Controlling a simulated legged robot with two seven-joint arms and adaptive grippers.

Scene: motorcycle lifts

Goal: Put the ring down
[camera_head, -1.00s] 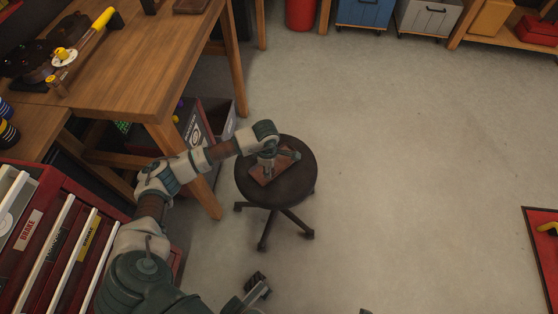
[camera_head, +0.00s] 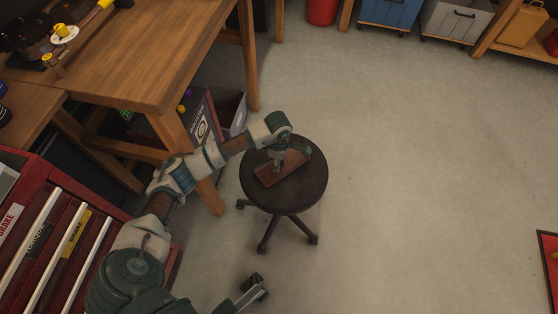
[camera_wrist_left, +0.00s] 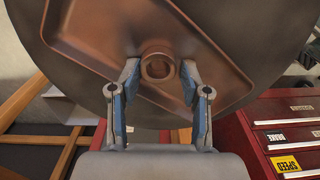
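A round dark stool (camera_head: 312,190) stands in the middle of the head view. A brown rectangular tray (camera_head: 266,178) lies on its seat; the tray also shows in the left wrist view (camera_wrist_left: 95,28). My left gripper (camera_head: 278,166) points down over the tray. In the left wrist view, a small copper-brown ring (camera_wrist_left: 158,66) is between the fingertips of my left gripper (camera_wrist_left: 160,72), in front of the tray. The fingertips are very close to its sides; I cannot tell whether they touch it.
A wooden workbench (camera_head: 150,60) stands at the left, with a red drawer cabinet (camera_head: 60,230) nearer. Boxes (camera_head: 230,112) sit under the bench. Blue (camera_head: 390,12) and grey (camera_head: 448,20) bins stand at the back. The floor right of the stool is clear.

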